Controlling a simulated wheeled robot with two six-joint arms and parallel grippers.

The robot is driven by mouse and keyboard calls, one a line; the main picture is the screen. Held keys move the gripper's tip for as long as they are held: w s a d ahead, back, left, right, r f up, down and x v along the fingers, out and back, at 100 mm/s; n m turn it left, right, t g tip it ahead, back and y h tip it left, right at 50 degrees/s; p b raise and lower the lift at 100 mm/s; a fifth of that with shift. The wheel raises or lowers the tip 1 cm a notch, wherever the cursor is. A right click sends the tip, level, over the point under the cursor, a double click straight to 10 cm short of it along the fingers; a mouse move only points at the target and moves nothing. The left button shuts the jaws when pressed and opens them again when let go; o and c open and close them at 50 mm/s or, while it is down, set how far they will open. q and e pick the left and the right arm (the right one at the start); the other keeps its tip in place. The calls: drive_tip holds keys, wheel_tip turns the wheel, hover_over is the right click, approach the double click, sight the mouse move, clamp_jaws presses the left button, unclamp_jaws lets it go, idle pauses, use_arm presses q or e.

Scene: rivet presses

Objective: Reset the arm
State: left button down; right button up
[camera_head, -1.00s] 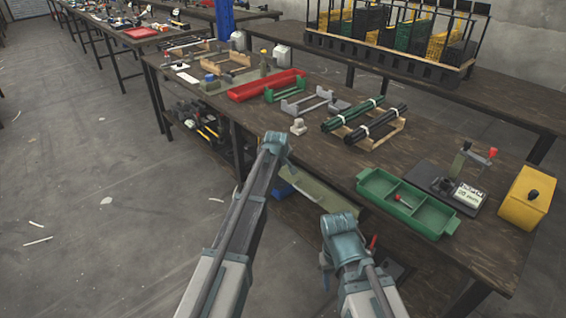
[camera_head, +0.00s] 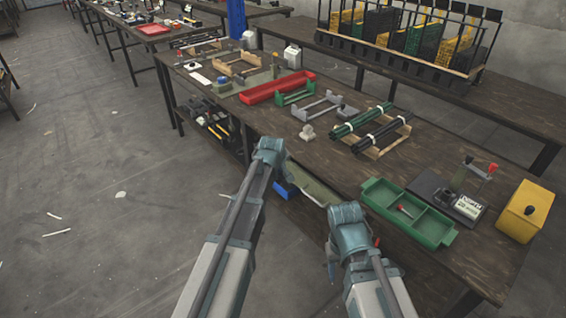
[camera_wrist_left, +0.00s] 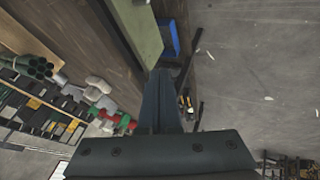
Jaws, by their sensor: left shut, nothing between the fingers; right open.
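My left arm reaches forward beside the bench's near edge in the head view, its wrist joint (camera_head: 268,150) bent downward; its fingers are hidden there. In the left wrist view my left gripper (camera_wrist_left: 160,78) is shut with nothing between its fingers, over the bench edge and floor. My right arm is folded at the bottom of the head view, its wrist joint (camera_head: 348,222) near the bench's front edge. My right gripper (camera_head: 332,266) points down, open; its fingers are mostly hidden by the wrist. I see nothing held in it.
The dark bench (camera_head: 460,135) carries a green divided tray (camera_head: 440,232), a yellow box (camera_head: 522,211), a press-like fixture (camera_head: 430,189), dark rods on a wooden rack (camera_head: 378,152) and a red tray (camera_head: 262,94). Bare floor (camera_head: 110,245) lies open on the left.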

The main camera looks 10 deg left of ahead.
use_arm(q)
drive_tip(key=shift+s, duration=0.1)
drive_tip(key=s+d+f+m+g, duration=0.1)
drive_tip(key=s+d+m+g, duration=0.25)
drive_tip(key=s, duration=0.75)
drive_tip(key=s+d+f+m+g+y, duration=0.15)
drive_tip(key=s+d+m, duration=0.3)
drive_tip(key=s, duration=0.75)
drive_tip(key=s+d+f+m+g+h, duration=0.1)
drive_tip(key=s+d+f+m+g, duration=0.3)
drive_tip(key=s, duration=0.7)
wheel_tip(320, 180, up, 15)
drive_tip(key=m+t+p, duration=0.1)
drive_tip(key=p, duration=1.1)
drive_tip(key=shift+w+a+p, duration=0.15)
drive_tip(key=shift+a+p, duration=0.15)
drive_tip(key=shift+y, duration=0.25)
